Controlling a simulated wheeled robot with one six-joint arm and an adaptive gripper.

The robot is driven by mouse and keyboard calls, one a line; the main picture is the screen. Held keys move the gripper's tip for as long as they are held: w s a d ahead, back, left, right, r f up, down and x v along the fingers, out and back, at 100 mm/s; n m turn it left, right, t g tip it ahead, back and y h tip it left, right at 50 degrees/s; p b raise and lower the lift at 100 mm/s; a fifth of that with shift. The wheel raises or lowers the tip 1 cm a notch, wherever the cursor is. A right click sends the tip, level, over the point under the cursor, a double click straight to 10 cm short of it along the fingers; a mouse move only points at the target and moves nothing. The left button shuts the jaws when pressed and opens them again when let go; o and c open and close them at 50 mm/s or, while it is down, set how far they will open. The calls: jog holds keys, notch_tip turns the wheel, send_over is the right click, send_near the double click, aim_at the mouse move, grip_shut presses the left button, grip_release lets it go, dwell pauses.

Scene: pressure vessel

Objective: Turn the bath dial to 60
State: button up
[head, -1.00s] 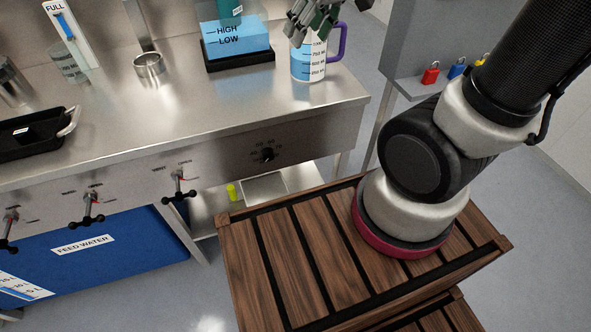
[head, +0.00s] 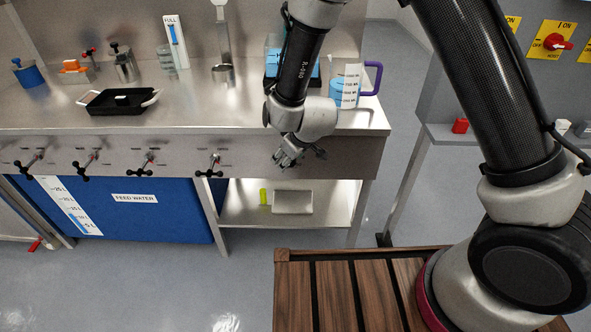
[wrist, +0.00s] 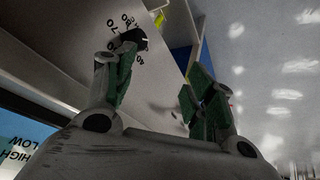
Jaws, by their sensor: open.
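The bath dial (wrist: 133,38) is a black knob on the steel panel, with printed numbers around it, in the wrist view. My left finger partly covers it, and I cannot read where its pointer stands. My gripper (wrist: 158,88) is open, its green-padded fingers apart with nothing between them. The dial lies just beyond the left fingertip; I cannot tell whether they touch. In the head view my gripper (head: 287,158) is in front of the right part of the bench's front panel and hides the dial. The bath (head: 271,70), with blue water, is partly behind my arm.
A measuring jug (head: 347,88) with a purple handle stands at the bench's right end. Several black valve handles, one here (head: 213,166), stick out of the panel to the left. A lower shelf (head: 245,212) is below. My wooden-topped base is in front.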

jog(key=w+a+f+n+t+h, duration=0.1)
jog(key=w+a+f+n+t, duration=0.2)
jog(key=f+t, duration=0.3)
jog(key=n+t+h, duration=0.3)
jog(key=n+t, duration=0.2)
jog(key=t, duration=0.1)
send_near(290, 165)
jog(key=w, duration=0.9)
jog(key=shift+w+d, duration=0.25)
jog(key=shift+w, duration=0.1)
jog(key=shift+c, duration=0.3)
jog(key=c, duration=1)
